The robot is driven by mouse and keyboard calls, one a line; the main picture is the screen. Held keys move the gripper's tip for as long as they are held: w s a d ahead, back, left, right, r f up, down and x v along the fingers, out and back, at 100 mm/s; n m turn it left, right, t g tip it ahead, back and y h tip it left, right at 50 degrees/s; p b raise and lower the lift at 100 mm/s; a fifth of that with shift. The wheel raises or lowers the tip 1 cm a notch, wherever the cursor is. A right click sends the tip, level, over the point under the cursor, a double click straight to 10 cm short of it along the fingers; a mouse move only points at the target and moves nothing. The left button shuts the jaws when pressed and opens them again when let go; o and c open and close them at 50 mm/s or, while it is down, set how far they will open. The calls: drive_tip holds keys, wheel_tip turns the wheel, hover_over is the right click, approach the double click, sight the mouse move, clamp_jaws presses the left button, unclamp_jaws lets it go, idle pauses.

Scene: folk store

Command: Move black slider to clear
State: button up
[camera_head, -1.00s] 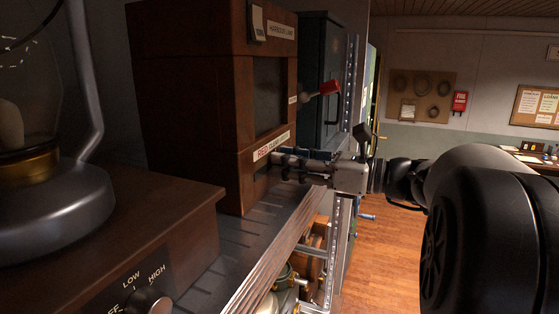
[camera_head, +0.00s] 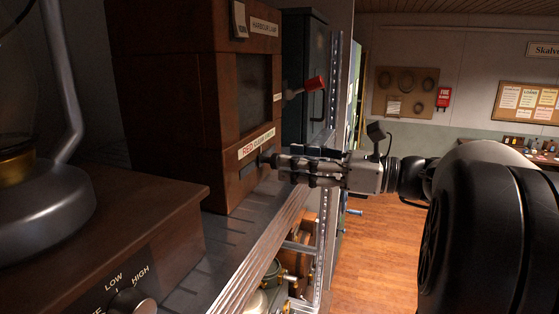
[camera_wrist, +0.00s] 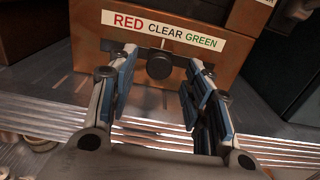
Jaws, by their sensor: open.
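The black slider (camera_wrist: 159,66) is a round dark knob in a slot on the wooden lamp box's front. In the wrist view it sits below the label "RED CLEAR GREEN" (camera_wrist: 165,30), roughly under the left part of CLEAR. In the head view the knob (camera_head: 265,159) shows just left of my fingertips. My gripper (camera_wrist: 157,75) is open and faces the box, with one finger pair on each side of the knob and visible gaps between. In the head view my gripper (camera_head: 279,163) is level with the knob.
The wooden harbour lamp box (camera_head: 165,90) stands on a ribbed metal shelf (camera_head: 250,245). A red-tipped lever (camera_head: 315,84) sticks out above my gripper. A dark cabinet (camera_head: 305,60) stands behind. A lamp base with a LOW/HIGH knob (camera_head: 132,301) is at front left. Open floor lies right.

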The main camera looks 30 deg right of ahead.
drive_tip(key=v, duration=0.7)
drive_tip(key=shift+s+d, duration=0.1)
